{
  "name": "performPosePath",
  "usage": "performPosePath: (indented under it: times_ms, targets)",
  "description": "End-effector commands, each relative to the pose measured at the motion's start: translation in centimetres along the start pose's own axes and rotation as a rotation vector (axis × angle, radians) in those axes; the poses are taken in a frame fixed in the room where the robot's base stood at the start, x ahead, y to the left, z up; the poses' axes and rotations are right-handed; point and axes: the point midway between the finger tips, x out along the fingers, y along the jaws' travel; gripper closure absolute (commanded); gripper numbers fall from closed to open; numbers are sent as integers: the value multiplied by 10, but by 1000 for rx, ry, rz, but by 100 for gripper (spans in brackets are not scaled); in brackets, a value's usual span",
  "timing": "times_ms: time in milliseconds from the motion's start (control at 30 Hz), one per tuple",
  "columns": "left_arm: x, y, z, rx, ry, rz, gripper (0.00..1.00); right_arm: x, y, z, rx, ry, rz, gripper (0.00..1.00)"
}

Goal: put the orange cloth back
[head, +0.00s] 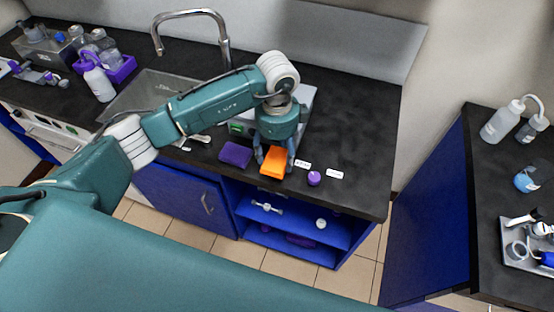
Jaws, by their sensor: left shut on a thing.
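The orange cloth (273,164) is a flat folded block at the front edge of the black counter, right of a purple cloth (235,154). My left gripper (273,156) points down from above with its fingers around the orange cloth and is shut on it. The cloth is at or very close to the counter surface; I cannot tell if it touches. The gripper hides part of its far side. My right gripper is not in view.
A small purple object (314,178) and white labels (335,174) lie right of the cloth. A grey device (303,100) stands behind the gripper. The sink (150,95) and tap are left. The counter's right part is clear.

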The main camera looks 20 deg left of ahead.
Motion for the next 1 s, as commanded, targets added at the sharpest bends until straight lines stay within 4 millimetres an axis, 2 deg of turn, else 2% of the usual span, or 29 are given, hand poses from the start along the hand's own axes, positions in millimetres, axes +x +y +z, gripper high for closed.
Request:
performPosePath:
  times_ms: [200, 300, 700, 733, 1000]
  targets:
    - [31, 1, 0, -1, -1, 4, 62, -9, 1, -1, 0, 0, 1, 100]
    - [40, 1, 0, 0, 0, 3, 62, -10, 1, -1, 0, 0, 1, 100]
    - [46, 1, 0, 1, -1, 1, 62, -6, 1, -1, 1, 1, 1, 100]
    - [45, 1, 0, 1, -1, 1, 35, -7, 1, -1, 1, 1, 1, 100]
    - [44, 1, 0, 1, -1, 1, 33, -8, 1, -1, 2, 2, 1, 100]
